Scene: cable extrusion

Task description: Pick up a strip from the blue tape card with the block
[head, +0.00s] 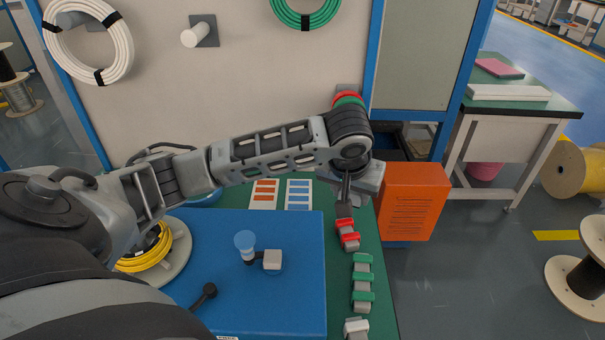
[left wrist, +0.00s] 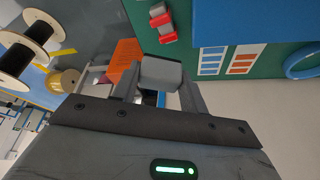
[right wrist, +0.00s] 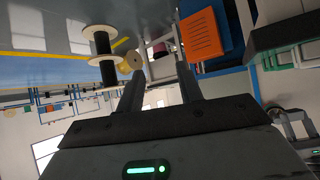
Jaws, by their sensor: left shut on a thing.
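The blue tape card (head: 298,194) is white with several blue strips. It lies on the green table top beside the orange strip card (head: 265,194); it also shows in the left wrist view (left wrist: 213,61). My left gripper (head: 344,203) is to the right of the blue card, above the table's right side. It is shut on a grey block (left wrist: 160,73); no coloured strip shows on the faces in view. The block is hard to make out in the head view. My right gripper (right wrist: 160,88) shows only in its own wrist view, open and empty, away from the cards.
An orange box (head: 411,200) stands at the right.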

